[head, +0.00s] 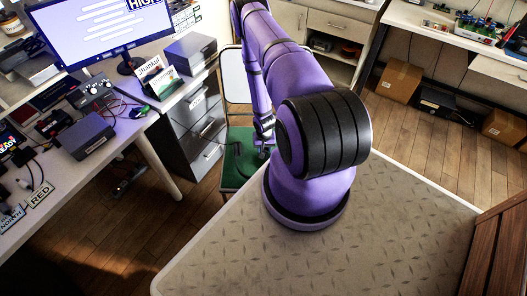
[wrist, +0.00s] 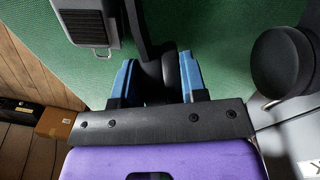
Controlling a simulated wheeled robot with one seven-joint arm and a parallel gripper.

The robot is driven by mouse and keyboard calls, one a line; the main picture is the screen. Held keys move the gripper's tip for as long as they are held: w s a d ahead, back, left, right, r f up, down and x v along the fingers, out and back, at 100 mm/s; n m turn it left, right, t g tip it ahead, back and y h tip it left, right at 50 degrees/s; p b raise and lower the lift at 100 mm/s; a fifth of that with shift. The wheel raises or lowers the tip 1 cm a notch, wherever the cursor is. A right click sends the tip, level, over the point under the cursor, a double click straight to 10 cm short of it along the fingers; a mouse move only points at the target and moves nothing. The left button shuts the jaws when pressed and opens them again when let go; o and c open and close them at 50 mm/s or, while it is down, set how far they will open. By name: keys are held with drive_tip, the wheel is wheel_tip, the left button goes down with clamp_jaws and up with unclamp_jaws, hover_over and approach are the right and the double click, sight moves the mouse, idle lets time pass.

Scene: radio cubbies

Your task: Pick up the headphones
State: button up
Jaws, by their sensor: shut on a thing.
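My gripper (wrist: 157,78) shows in the wrist view, its blue fingers shut on a dark, curved black piece. This looks like part of the headphones (wrist: 158,70); a black strip runs up from it over a green surface. A round black pad (wrist: 283,58) shows at the right of the wrist view; I cannot tell whether it belongs to the headphones. In the head view my purple arm reaches toward a chair with a green seat (head: 236,176), and a thin dark curve lies over that seat. The gripper's fingers are too small to make out there.
A grey box with a dark grille (wrist: 92,22) is close to the gripper at upper left. A desk with a monitor (head: 95,28) and small devices stands at left, with grey drawers (head: 200,125) beside it. Cardboard boxes (head: 399,80) sit on the wooden floor at right.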

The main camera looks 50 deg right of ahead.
drive_tip(key=s+a+r, duration=0.1)
drive_tip(key=s, duration=0.7)
drive_tip(key=s+a+r, duration=0.1)
drive_tip(key=s+a, duration=0.1)
drive_tip(key=s, duration=0.5)
drive_tip(key=shift+s+a+r, duration=0.2)
drive_tip(key=shift+s+a, duration=0.05)
drive_tip(key=shift+s, duration=0.1)
